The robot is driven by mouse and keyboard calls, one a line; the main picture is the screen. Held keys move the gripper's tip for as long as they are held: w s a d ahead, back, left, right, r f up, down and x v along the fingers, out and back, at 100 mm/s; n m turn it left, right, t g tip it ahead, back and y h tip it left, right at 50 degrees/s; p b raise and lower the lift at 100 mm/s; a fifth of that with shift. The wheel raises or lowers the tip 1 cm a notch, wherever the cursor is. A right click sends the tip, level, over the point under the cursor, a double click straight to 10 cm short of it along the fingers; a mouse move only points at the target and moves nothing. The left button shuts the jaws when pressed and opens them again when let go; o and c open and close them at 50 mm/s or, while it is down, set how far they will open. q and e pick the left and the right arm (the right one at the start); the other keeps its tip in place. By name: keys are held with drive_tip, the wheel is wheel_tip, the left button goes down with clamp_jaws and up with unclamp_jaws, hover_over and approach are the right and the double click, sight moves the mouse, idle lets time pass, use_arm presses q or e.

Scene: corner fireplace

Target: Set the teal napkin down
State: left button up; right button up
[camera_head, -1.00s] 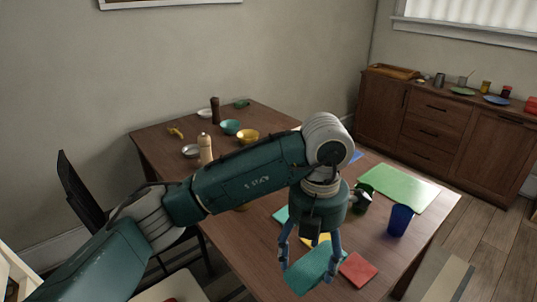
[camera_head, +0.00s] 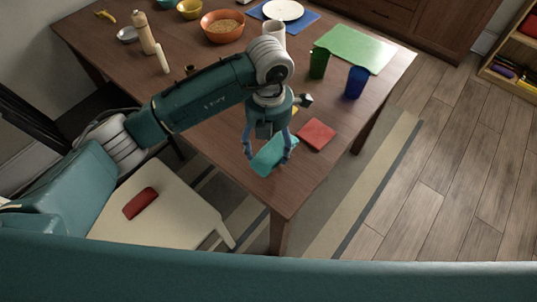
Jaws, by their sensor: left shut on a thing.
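The teal napkin (camera_head: 271,157) is between the fingers of my left gripper (camera_head: 268,154), near the front corner of the wooden table (camera_head: 222,150). The gripper is shut on it and points downward. I cannot tell whether the napkin touches the tabletop. My right gripper is not in view.
A red napkin (camera_head: 317,135) lies just right of the held one. A green cup (camera_head: 319,63), a blue cup (camera_head: 356,82) and a green mat (camera_head: 354,49) are farther back. An orange bowl (camera_head: 222,27) stands behind my arm. A chair (camera_head: 165,215) with a red item (camera_head: 140,203) is at the near left.

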sight(269, 159)
use_arm(q)
wheel_tip(269, 159, down, 6)
drive_tip(key=shift+f+p, duration=0.2)
drive_tip(key=shift+p, duration=0.15)
drive_tip(key=shift+f, duration=0.1)
drive_tip(key=shift+f, duration=0.15)
drive_tip(key=o, duration=1.1)
drive_tip(key=shift+c, duration=0.2)
